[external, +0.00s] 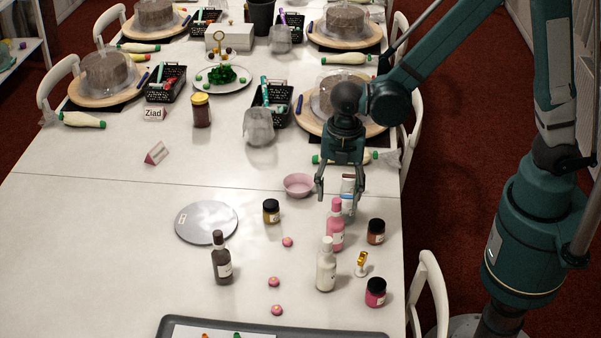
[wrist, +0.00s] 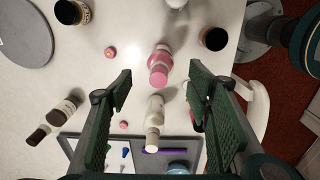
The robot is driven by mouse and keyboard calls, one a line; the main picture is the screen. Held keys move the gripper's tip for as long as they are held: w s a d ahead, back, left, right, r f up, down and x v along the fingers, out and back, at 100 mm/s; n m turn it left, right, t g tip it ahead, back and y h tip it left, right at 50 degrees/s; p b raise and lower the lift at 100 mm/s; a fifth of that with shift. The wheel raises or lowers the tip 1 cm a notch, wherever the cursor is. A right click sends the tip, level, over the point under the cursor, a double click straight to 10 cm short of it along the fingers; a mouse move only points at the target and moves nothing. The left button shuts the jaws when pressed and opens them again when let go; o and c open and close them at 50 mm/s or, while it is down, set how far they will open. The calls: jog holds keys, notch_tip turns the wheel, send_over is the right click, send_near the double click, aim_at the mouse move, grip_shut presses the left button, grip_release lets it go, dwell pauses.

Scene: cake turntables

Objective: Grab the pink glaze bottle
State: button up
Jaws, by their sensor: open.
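The pink glaze bottle (external: 336,232) stands upright on the white table, in the right part of the external view. It also shows in the wrist view (wrist: 159,66), just beyond the gap between the fingertips. My gripper (external: 340,203) is open and empty, pointing down above and slightly behind the pink bottle in the external view. In the wrist view its two dark green fingers (wrist: 160,88) are wide apart. A cream bottle (external: 326,267) stands in front of the pink one; in the wrist view it (wrist: 154,122) appears between the fingers.
A dark bottle (external: 221,260) stands to the left. Dark-lidded jars (external: 376,232) (external: 376,292) and a small amber-topped item (external: 361,263) stand close on the right. A pink bowl (external: 299,185), a grey disc (external: 206,222) and a tray (external: 168,326) lie around. The table's left part is clear.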

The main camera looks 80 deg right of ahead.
aim_at(336, 219)
jog(key=shift+w+a+f+n, duration=0.1)
jog(key=shift+w+f+n, duration=0.15)
jog(key=shift+f+n, duration=0.4)
jog(key=shift+f, duration=0.1)
jog(key=shift+f, duration=0.1)
jog(key=shift+f, duration=1.2)
jog(key=shift+s+f+b, duration=0.1)
jog(key=shift+f+b, duration=0.2)
jog(key=shift+f, duration=2.3)
jog(key=shift+c, duration=0.7)
jog(key=c, duration=1)
